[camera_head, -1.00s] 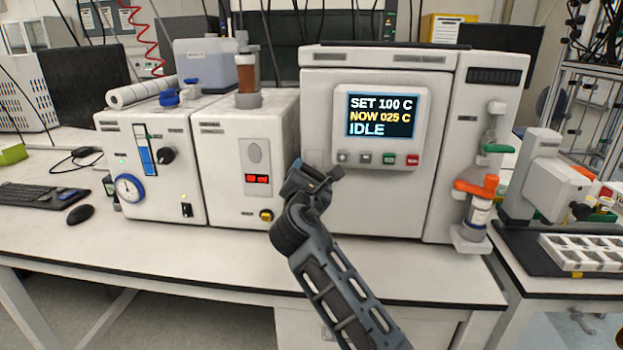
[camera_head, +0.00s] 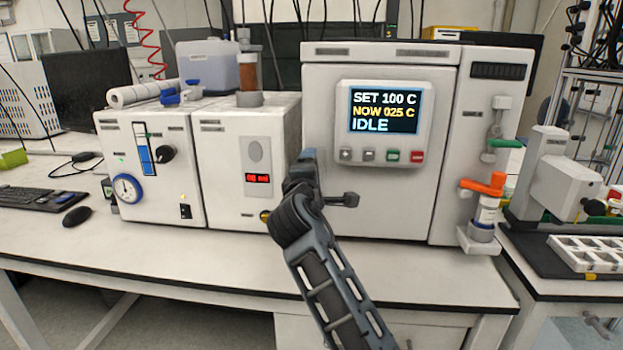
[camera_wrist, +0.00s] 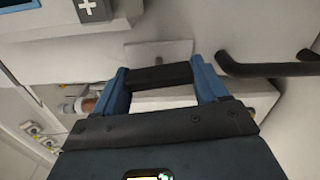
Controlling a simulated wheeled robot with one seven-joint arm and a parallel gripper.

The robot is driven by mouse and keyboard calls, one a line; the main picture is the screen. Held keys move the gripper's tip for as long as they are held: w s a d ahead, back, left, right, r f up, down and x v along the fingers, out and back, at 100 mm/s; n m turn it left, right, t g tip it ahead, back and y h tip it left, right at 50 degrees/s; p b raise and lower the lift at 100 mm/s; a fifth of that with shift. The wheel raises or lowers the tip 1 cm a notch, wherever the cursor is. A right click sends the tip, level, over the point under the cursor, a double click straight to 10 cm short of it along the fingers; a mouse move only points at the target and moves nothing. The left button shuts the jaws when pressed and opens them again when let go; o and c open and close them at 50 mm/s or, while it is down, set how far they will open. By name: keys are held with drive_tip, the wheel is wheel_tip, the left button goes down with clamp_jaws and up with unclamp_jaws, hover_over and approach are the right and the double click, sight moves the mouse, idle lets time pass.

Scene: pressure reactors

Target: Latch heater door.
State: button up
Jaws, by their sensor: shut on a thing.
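The heater (camera_head: 380,55) is a white box with a pale front door (camera_head: 390,210), which looks flush with the housing. In the head view, my gripper (camera_head: 306,172) is at the door's lower left, and its wrist hides part of the edge there. A dark lever with a knobbed end (camera_head: 345,200) sticks out to the right beside it, nearly level. In the wrist view, the blue fingers (camera_wrist: 162,80) are on either side of a dark bar (camera_wrist: 160,76), seemingly the latch lever. Whether the latch is fully engaged cannot be told.
The heater's panel (camera_head: 385,120) reads SET 100 C, NOW 025 C, IDLE. A white pump unit (camera_head: 240,150) stands close on the left. A vial with an orange clamp (camera_head: 484,205) is on the right. A dark bent handle (camera_wrist: 270,65) shows in the wrist view.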

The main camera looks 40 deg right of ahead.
drive_tip(key=shift+m, duration=0.6)
drive_tip(key=shift+d+b, duration=0.1)
drive_tip(key=shift+b, duration=0.2)
drive_tip(key=o, duration=1)
drive_tip(key=shift+s, duration=0.1)
drive_tip(key=shift+b+v, duration=0.4)
drive_tip(key=shift+v, duration=3.55)
